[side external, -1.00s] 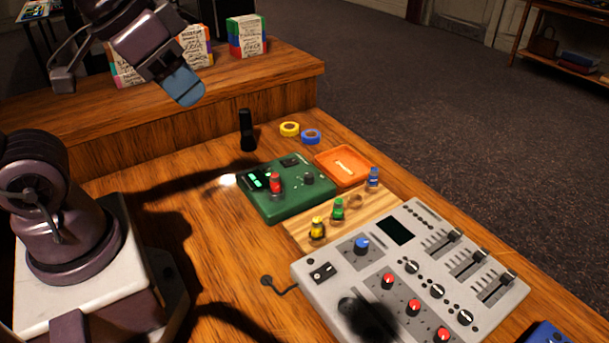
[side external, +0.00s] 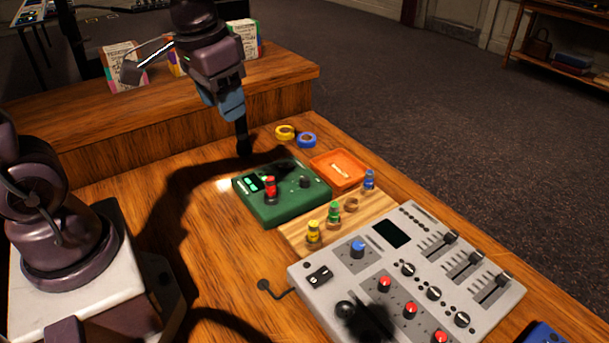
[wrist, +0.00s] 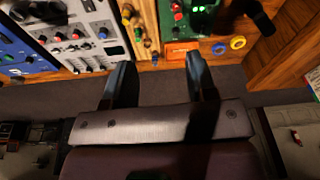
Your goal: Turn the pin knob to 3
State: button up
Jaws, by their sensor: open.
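The green box (side external: 283,207) sits mid-desk with a small lit display, a red peg (side external: 270,186) standing on it and a small black knob (side external: 305,182) at its right. Its lower part shows in the wrist view (wrist: 199,22). I cannot tell which knob is the pin knob, and no scale figure is readable. My gripper (side external: 232,110) is high above the desk, behind and left of the green box, apart from it. In the wrist view my gripper (wrist: 158,72) has its two fingers spread with nothing between them.
A raised shelf stands behind. The desk's left-middle is clear.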

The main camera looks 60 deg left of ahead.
jog(key=w+a+f+n+g+h, duration=0.1)
jog(key=w+a+f+n+g, duration=0.3)
jog(key=w+f, duration=0.95)
jog(key=m+t, duration=0.2)
send_near(304, 178)
jog(key=shift+n, duration=0.3)
jog(key=f, duration=0.9)
jog(key=shift+d+f, duration=0.2)
jog(key=c, duration=0.9)
